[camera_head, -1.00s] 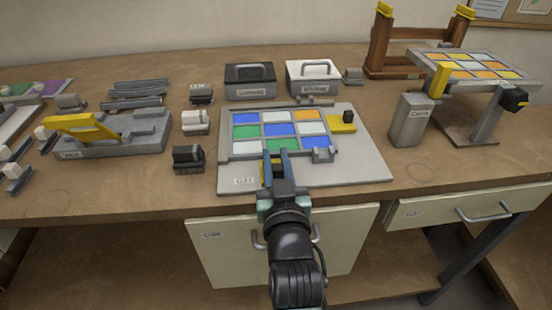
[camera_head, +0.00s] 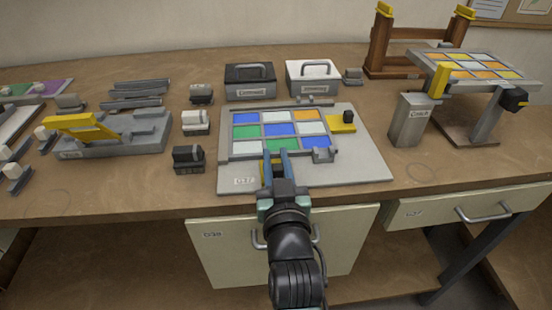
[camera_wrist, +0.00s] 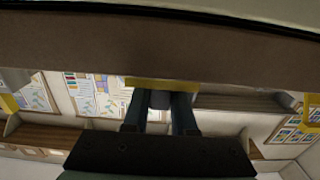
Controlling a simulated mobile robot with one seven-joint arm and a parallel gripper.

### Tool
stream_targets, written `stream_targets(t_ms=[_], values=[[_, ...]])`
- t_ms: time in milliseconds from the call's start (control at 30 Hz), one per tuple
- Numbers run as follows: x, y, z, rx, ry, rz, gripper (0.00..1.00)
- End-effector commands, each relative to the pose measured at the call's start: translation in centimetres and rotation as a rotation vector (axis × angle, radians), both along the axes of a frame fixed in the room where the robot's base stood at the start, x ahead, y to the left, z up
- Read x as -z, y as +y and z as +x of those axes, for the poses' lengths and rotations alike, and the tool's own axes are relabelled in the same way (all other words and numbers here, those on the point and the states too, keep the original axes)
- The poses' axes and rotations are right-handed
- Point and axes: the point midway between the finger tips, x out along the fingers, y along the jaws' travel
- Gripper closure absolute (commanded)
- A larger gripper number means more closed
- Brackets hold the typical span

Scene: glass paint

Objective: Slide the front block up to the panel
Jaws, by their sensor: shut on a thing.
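The panel (camera_head: 280,130), a grid of blue, green, white and orange glass panes in a grey frame, lies flat on a pale grey base plate (camera_head: 355,172). My gripper (camera_head: 275,156) is at the panel's front edge, fingers pointing away from me. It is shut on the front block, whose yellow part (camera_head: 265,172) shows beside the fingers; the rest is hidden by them. In the wrist view, a grey piece (camera_wrist: 159,99) sits between the fingers under a yellow strip (camera_wrist: 162,84). I cannot tell whether the block touches the panel.
A yellow block with a black knob (camera_head: 342,123) is at the panel's right side. A grey corner piece (camera_head: 323,155) is right of my fingers. A dark block (camera_head: 188,160) stands left of the plate, a grey box (camera_head: 410,120) right of it.

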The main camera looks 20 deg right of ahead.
Motion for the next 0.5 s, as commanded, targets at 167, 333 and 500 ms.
stream_targets(t_ms=[167, 333, 500], values=[[0.0, -0.4, 1.6, -0.001, 0.000, 0.000, 1.00], [0.0, -0.8, 2.6, 0.000, 0.000, 0.000, 1.00], [0.0, -0.8, 2.6, 0.000, 0.000, 0.000, 1.00]])
